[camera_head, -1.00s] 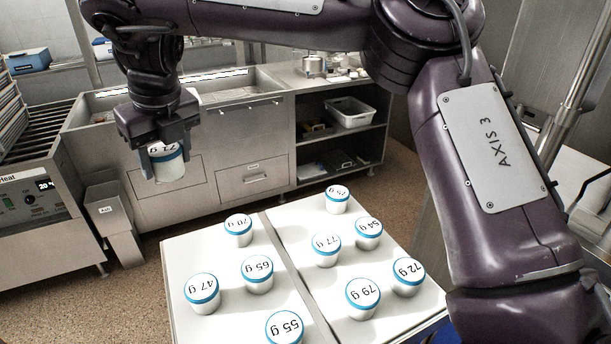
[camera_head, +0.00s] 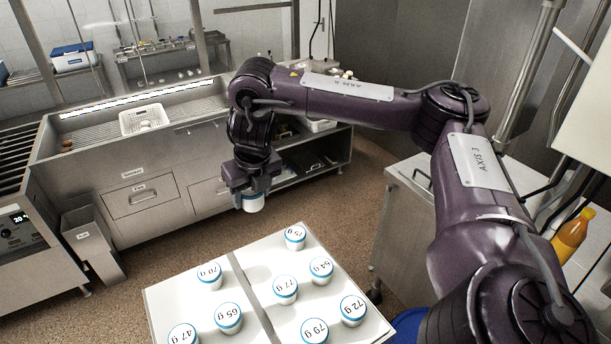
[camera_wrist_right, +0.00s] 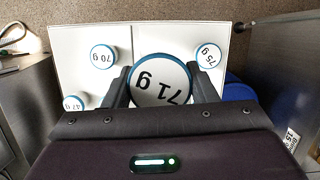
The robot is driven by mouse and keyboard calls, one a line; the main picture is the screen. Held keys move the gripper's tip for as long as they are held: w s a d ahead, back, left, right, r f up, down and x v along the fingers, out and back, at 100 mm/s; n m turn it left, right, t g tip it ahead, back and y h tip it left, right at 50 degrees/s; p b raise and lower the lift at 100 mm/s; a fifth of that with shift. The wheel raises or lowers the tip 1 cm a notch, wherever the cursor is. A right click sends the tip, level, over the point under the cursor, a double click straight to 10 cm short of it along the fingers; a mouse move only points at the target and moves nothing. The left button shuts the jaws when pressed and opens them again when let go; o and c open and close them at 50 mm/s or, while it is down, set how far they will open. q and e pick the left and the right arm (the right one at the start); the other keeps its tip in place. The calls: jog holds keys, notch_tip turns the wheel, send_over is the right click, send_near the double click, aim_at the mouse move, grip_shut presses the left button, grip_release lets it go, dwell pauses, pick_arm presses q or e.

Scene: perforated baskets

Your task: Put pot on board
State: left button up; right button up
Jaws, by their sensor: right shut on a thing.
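In the right wrist view the lid of this pot (camera_wrist_right: 160,82) reads 71 g, between the two fingers. Two white boards lie side by side, a left board (camera_head: 172,293) and a right board (camera_head: 262,262). The left board bears pots including 70 g (camera_head: 209,277), 65 g (camera_head: 228,318) and 47 g (camera_head: 183,336). The right board bears several pots, with 75 g (camera_head: 295,238) at its far end. My left gripper is out of view.
A grey bin (camera_head: 88,240) stands at left. An orange bottle (camera_head: 572,235) is at right. Bare floor lies between counter and boards.

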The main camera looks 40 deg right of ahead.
jog(key=shift+s+d+f, duration=0.1)
jog(key=shift+s+d, duration=0.05)
jog(key=shift+d, duration=0.15)
jog(key=b, duration=0.6)
send_over(262, 257)
jog(key=f, duration=1.1)
jog(key=s+f, duration=0.1)
jog(key=f, duration=0.4)
jog(key=shift+a+f, duration=0.1)
jog(key=shift+f, duration=0.25)
notch_tip(262, 257, down, 2)
jog(key=shift+f+b, duration=0.1)
jog(key=shift+b, duration=0.2)
jog(key=shift+f, duration=0.45)
jog(key=shift+f, duration=0.2)
jog(key=o, duration=1)
